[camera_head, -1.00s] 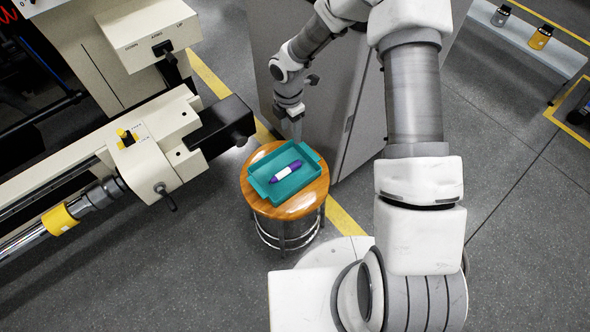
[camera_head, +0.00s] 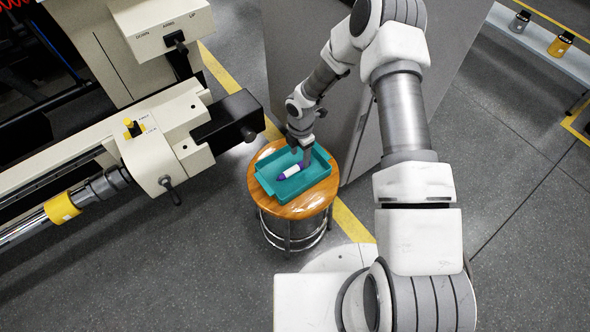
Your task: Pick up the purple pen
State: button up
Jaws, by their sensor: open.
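A purple pen with a white band (camera_head: 290,171) lies in a shallow teal tray (camera_head: 313,179). The tray sits on a round wooden stool (camera_head: 262,198) with metal legs. My gripper (camera_head: 305,160) points down over the tray, at the right end of the pen. It is open, and its fingers cover part of that end. I cannot tell whether the fingers touch the pen.
A large cream machine (camera_head: 150,160) with a black end block (camera_head: 228,122) stands close to the stool's left. A grey cabinet (camera_head: 290,60) is behind it. Floor in front is clear.

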aim_at(300, 164)
notch_tip(300, 164, down, 5)
jog(key=shift+w+f+b, duration=0.1)
jog(key=shift+b, duration=0.8)
grip_shut()
